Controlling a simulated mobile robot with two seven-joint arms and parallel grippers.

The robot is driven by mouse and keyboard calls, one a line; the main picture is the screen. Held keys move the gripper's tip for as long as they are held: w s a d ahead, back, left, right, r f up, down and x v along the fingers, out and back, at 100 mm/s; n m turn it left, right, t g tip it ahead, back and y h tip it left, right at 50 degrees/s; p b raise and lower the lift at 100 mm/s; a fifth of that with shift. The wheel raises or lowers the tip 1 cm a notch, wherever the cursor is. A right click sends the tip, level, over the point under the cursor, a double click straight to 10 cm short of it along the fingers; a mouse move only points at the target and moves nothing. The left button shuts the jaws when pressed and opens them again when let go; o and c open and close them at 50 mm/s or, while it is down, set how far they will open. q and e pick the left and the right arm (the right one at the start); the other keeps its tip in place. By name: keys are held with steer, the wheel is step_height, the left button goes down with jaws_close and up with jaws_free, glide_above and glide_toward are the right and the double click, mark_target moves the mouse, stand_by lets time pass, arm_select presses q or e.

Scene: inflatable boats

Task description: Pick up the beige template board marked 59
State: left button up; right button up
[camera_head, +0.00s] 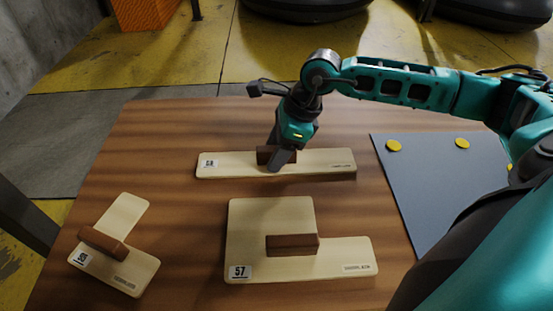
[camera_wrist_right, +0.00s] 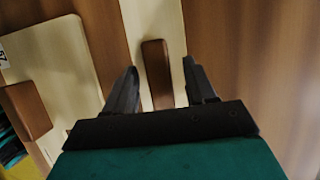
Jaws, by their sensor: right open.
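A long beige template board (camera_head: 325,165) lies flat at the far side of the wooden table; its small label looks like 59 but is blurred. A brown block handle (camera_head: 264,155) stands on its middle. My right gripper (camera_head: 281,160) is directly over this handle, pointing down, and hides part of it. In the right wrist view, its two open fingers (camera_wrist_right: 160,70) are on either side of the handle (camera_wrist_right: 157,85), with gaps visible; the board (camera_wrist_right: 148,18) runs beneath. I cannot tell how far down the fingertips reach. My left gripper is not in view.
An L-shaped board marked 57 (camera_head: 262,215) lies nearer, in the middle. Another handled board (camera_head: 123,215) lies tilted at the left. A grey-blue panel (camera_head: 425,185) with yellow discs is at the right, partly behind my arm. Bare wood (camera_head: 180,230) separates the boards.

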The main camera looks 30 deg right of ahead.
steer(key=shift+r, duration=0.1)
jaws_close()
stand_by(0.3)
